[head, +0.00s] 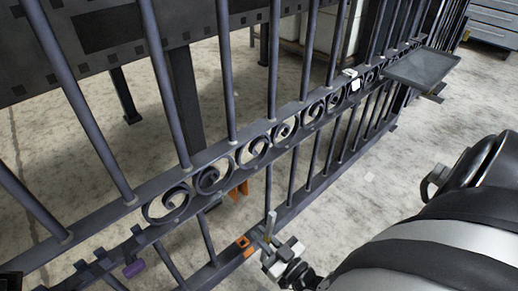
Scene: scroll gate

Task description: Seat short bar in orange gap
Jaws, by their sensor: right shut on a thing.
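The dark metal gate (118,212) runs diagonally across the head view, with a row of scrolls between its rails. An orange mark (238,190) sits under the scroll rail, and an orange socket (243,242) sits on the bottom rail. No bar stands between these orange parts. My right gripper (270,244) is shut on a short grey bar (270,222), held roughly upright just right of the orange socket and apart from the orange mark above. The bar's lower end is hidden by the fingers. My left gripper is not in view.
A grey tray (421,67) is at the upper right by the gate, and a small white piece (355,85) is on the scroll rail. Open concrete floor (375,185) lies right of the gate.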

